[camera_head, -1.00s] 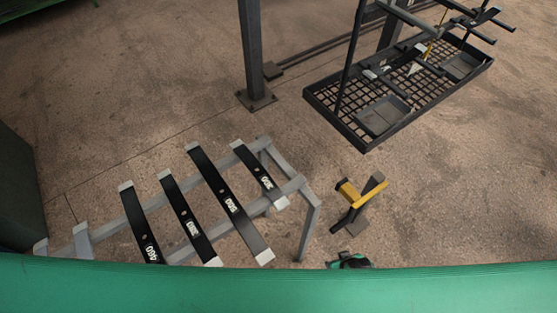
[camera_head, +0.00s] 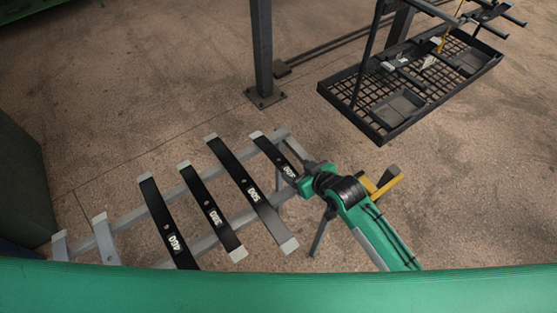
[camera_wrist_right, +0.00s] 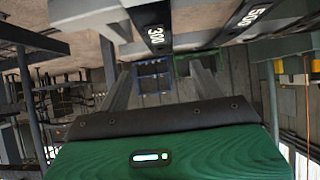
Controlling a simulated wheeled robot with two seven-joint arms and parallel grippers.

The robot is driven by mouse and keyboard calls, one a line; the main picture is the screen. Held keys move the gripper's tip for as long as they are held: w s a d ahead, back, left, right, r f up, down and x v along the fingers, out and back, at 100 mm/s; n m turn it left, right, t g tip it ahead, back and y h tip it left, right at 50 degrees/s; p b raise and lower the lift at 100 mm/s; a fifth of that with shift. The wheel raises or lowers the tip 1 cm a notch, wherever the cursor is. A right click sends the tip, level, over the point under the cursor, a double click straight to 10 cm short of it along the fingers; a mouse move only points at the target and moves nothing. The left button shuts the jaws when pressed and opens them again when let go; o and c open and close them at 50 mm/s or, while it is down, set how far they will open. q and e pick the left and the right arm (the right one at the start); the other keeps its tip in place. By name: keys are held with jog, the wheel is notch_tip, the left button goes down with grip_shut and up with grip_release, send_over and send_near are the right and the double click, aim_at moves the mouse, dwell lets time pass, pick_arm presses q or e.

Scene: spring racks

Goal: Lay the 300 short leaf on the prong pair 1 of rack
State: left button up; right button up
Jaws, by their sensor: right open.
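The 300 short leaf (camera_head: 275,152) is a black strip with pale ends. It lies rightmost across the grey stand (camera_head: 205,245) in the head view. In the right wrist view, its label and dark strip (camera_wrist_right: 153,28) show at the top. My right gripper (camera_head: 309,170) is at the near end of this leaf, open, partly hidden by its own wrist. In the right wrist view its two fingers (camera_wrist_right: 157,70) are spread with nothing between them. I cannot tell whether they touch the leaf. The dark rack (camera_head: 362,55) with prongs stands at top right; prong pair 1 cannot be singled out. My left gripper is not in view.
A 500 leaf (camera_head: 238,170), another black leaf (camera_head: 202,196) and a 400 leaf (camera_head: 160,215) lie left of the short leaf. A grey column (camera_head: 262,50) rises left of the rack. Open floor lies between.

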aim_at(280, 160)
jog(key=x, duration=0.5)
jog(key=shift+w+f+p, duration=0.15)
jog(key=shift+w+p, duration=0.05)
jog(key=shift+p, duration=0.1)
jog(key=shift+w+a+f+p, duration=0.35)
jog(key=shift+w+a+p, duration=0.05)
jog(key=shift+w+a, duration=0.1)
jog(key=shift+p+x, duration=0.35)
jog(key=shift+x, duration=1.55)
jog(key=shift+s+f, duration=0.1)
jog(key=shift+f, duration=0.05)
jog(key=shift+c, duration=0.3)
grip_shut()
